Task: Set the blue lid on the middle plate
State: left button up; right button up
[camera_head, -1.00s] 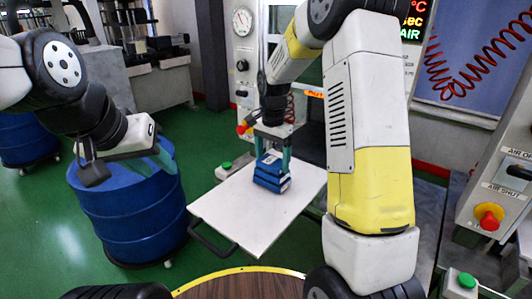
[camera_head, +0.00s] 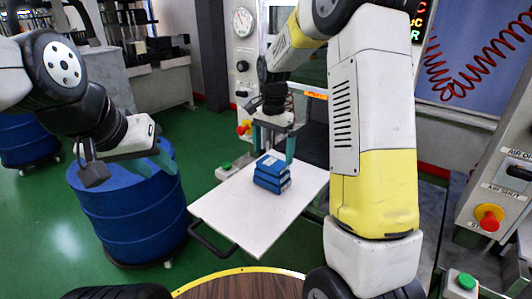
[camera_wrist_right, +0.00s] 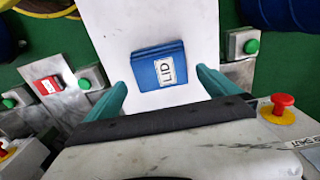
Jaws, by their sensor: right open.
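The blue lid (camera_head: 271,163) lies on top of a stack of blue mould plates on a white board. In the right wrist view, its white LID label (camera_wrist_right: 165,71) faces up. The blue plates (camera_head: 271,183) below it look slightly out of line with each other. My right gripper (camera_head: 273,151) is open and empty, with its teal fingers above and to either side of the lid, apart from it. My left gripper (camera_head: 160,157) hangs over a blue drum at the left; its jaw opening is not clear.
The white board (camera_head: 235,205) has free room around the stack. The blue drum (camera_head: 130,220) stands left of it. Control boxes with a red button (camera_head: 489,217) and a green button (camera_head: 466,281) are at the right. A round wooden top (camera_head: 245,285) is at the front.

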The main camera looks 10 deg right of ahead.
aim_at(273, 163)
notch_tip(273, 163, up, 8)
jog(key=s+d+r+n+t+y, duration=0.1)
jog(key=s+r+n, duration=0.15)
jog(key=s, duration=0.35)
jog(key=s+d+r+n+t, duration=0.1)
jog(key=s+r+n+t, duration=0.1)
jog(key=s+r, duration=0.3)
jog(key=s+f+n+t, duration=0.1)
jog(key=s+n, duration=0.1)
jog(key=s, duration=0.5)
jog(key=s+f+n+t+y, duration=0.1)
jog(key=s+n+t, duration=0.1)
jog(key=s, duration=0.5)
jog(key=shift+d+n, duration=0.25)
jog(key=shift+n, duration=0.3)
